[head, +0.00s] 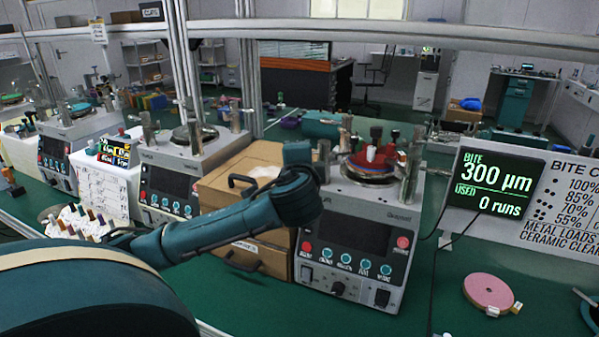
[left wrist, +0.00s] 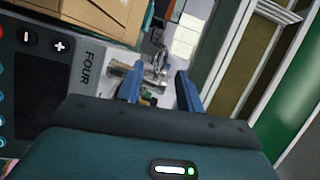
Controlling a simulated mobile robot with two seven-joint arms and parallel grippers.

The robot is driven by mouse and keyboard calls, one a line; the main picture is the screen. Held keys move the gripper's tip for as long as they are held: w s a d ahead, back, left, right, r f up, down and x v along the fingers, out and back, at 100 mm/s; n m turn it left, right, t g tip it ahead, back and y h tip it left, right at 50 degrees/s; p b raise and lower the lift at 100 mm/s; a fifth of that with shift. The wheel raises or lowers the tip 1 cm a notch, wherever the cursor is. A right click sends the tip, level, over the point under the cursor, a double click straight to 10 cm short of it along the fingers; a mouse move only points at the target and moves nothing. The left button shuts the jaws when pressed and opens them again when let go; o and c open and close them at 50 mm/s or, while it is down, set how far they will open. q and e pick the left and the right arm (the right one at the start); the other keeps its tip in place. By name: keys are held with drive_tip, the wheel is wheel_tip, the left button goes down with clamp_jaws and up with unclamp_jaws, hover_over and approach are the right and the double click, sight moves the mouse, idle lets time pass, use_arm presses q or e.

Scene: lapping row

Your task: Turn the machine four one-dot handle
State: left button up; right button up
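In the head view my left arm reaches in from the left to the nearest grey machine (head: 355,235), which has a dark screen and a row of teal knobs. A red plate (head: 370,160) with dark and red upright handles (head: 376,134) sits on its top, between metal posts. No dots on the handles can be made out. The left wrist view shows a panel labelled FOUR (left wrist: 88,68). There my left gripper (left wrist: 158,72) is open, its two blue fingers apart. Metal fittings (left wrist: 152,72) show beyond and between them, and nothing is clearly held. My right gripper is not in view.
A display (head: 492,183) reads BITE 300 µm, USED 0 runs. Beside it is a chart (head: 565,205) of dots and percentages. A pink disc (head: 488,292) lies on the green bench. Wooden drawers (head: 262,256) stand left of the nearest machine; more machines stand further left.

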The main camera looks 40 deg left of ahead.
use_arm(q)
drive_tip(key=v, duration=0.6)
drive_tip(key=shift+s+d, duration=0.15)
drive_tip(key=shift+s, duration=0.15)
